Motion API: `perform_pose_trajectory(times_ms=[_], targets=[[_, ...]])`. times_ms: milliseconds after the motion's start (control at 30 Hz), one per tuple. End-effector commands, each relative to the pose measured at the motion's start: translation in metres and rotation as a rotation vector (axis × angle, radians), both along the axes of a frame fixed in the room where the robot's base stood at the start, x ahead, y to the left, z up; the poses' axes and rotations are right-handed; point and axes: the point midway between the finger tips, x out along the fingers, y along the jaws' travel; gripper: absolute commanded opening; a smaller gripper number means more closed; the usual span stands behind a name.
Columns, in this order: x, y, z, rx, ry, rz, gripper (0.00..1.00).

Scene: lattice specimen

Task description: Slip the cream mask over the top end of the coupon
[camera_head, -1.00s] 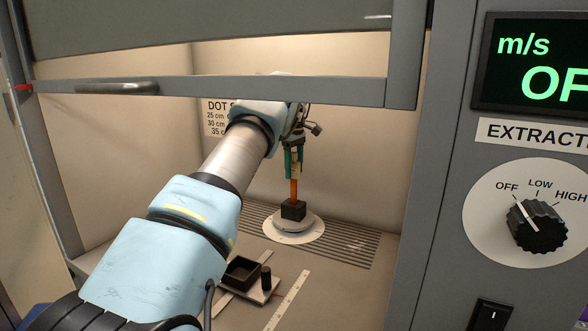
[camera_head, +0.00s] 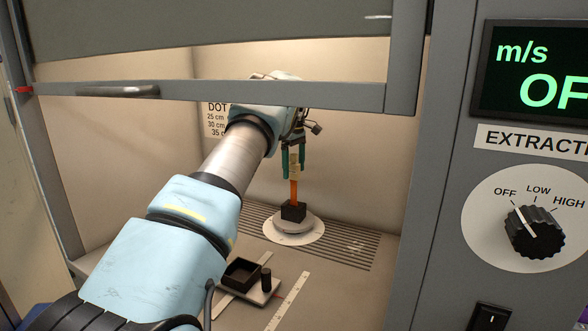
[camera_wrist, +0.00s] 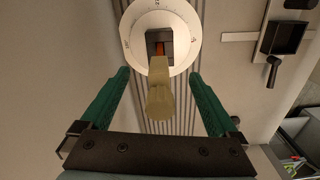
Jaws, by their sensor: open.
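The cream mask (camera_head: 294,166) sits at the top end of the orange coupon (camera_head: 294,190), upright and in line with it. In the wrist view the mask (camera_wrist: 160,93) stands between my fingers and covers most of the coupon, of which a little orange (camera_wrist: 159,48) shows. How far the mask reaches down the coupon is hard to tell. The coupon stands in a black block (camera_head: 293,211) on a round white stage (camera_head: 294,224). My gripper (camera_head: 294,174) is open, with one green finger on each side of the mask, apart from it; both fingers also show in the wrist view (camera_wrist: 159,73).
A raised sash (camera_head: 230,92) crosses above my arm. The slotted floor (camera_head: 350,246) right of the stage is clear.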

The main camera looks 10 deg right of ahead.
Motion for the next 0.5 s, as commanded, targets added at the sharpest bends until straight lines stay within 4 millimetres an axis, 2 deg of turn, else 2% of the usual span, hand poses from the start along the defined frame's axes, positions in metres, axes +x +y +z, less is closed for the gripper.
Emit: perform_pose_trajectory(times_ms=[33,500], targets=[[0.0,0.0,0.007,-0.001,-0.001,0.0,0.95],[0.0,0.0,0.036,-0.001,-0.001,0.0,0.95]])
